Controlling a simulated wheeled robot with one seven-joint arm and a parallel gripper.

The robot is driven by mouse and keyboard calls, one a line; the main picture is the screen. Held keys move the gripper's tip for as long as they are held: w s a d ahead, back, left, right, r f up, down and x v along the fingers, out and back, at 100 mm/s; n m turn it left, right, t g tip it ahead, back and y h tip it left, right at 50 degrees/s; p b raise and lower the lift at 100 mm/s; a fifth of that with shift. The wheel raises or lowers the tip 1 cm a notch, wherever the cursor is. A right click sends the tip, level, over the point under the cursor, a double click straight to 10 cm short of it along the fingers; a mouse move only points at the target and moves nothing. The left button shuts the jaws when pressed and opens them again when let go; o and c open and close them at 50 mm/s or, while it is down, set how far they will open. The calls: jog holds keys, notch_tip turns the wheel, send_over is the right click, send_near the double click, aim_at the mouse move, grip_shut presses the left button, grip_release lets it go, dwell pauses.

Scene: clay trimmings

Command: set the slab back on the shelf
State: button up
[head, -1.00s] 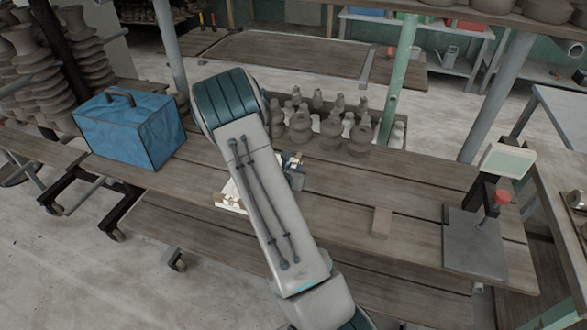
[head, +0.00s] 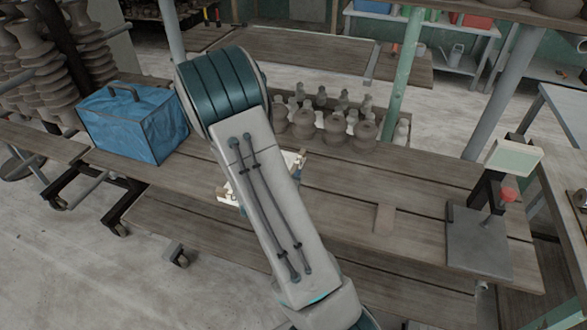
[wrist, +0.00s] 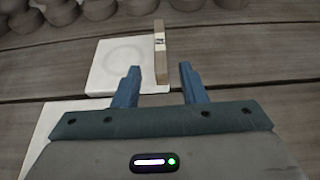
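In the wrist view a white square slab (wrist: 112,68) with a faint ring mark lies flat on the wooden shelf boards. A narrow brown bar (wrist: 160,52) with a small dark-marked label lies or stands along its right edge; I cannot tell which. My gripper (wrist: 160,68) is open and empty, its blue fingers apart, with the near end of the bar ahead of the gap. A second white slab (wrist: 62,120) is partly hidden behind my gripper. In the head view my arm hides most of this, and a white patch (head: 292,160) shows beside it.
Clay pots (head: 335,122) crowd the shelf behind. A blue bag (head: 133,122) stands at left. A scale-like device (head: 480,238) and a small brown block (head: 384,219) are at right. A green post (head: 407,65) rises behind. The boards between block and arm are clear.

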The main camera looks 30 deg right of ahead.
jog(key=v, duration=0.3)
jog(key=shift+s+a+r, duration=0.1)
jog(key=shift+s+r, duration=0.1)
jog(key=s+r+m+g, duration=0.8)
jog(key=s+r+m, duration=0.2)
jog(key=s+m, duration=0.55)
jog(key=s+a+r+m+t+y, duration=0.1)
jog(key=s+a+r+m+y, duration=0.1)
jog(key=a+m+y, duration=0.3)
jog(key=s+a+r+m+t+y, duration=0.1)
jog(key=a+m+y, duration=0.4)
jog(key=a, duration=0.5)
notch_tip(320, 180, up, 3)
jog(key=shift+s+f, duration=0.2)
jog(key=shift+s, duration=0.6)
jog(key=shift+m, duration=0.25)
jog(key=shift+c, duration=0.2)
